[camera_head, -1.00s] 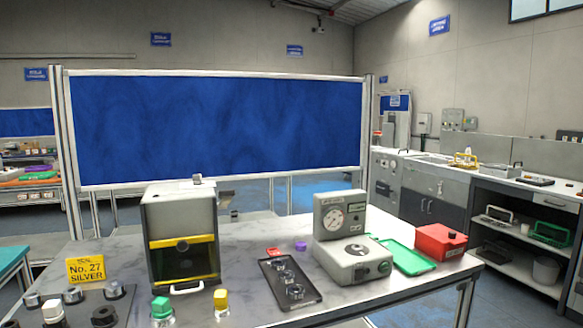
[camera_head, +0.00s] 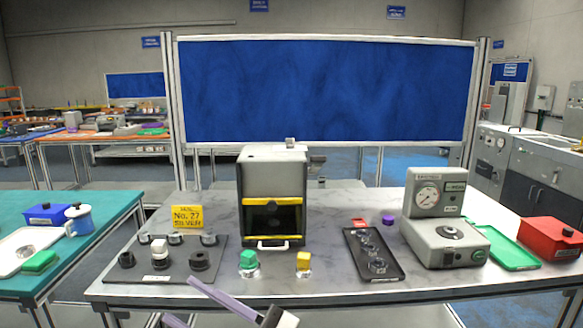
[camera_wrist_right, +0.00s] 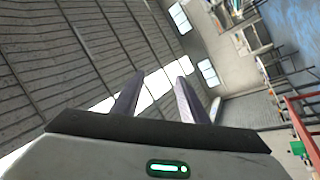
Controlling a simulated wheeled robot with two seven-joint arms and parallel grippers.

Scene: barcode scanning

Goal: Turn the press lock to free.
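A grey press-like cabinet (camera_head: 273,168) with a dark window, yellow bars and a white front handle stands upright mid-table. A small light block (camera_head: 291,143) sits on its top and a dark part (camera_head: 316,160) sticks out on its right side. I cannot tell which part is the lock or how it is set. A grey gauge unit (camera_head: 436,226) with a dial and a round top plate stands to its right. My right gripper (camera_head: 180,300) is low at the front, apart from the cabinet. Its fingers (camera_wrist_right: 160,76) are spread and empty in the wrist view. My left gripper is out of view.
A dark tray (camera_head: 391,272) with metal parts lies between cabinet and gauge unit. A dark mat (camera_head: 130,279) with several fittings and a yellow sign (camera_head: 187,218) is left. Green-capped (camera_head: 249,259) and yellow-capped (camera_head: 304,259) pieces stand in front. A red box (camera_head: 549,236) is far right.

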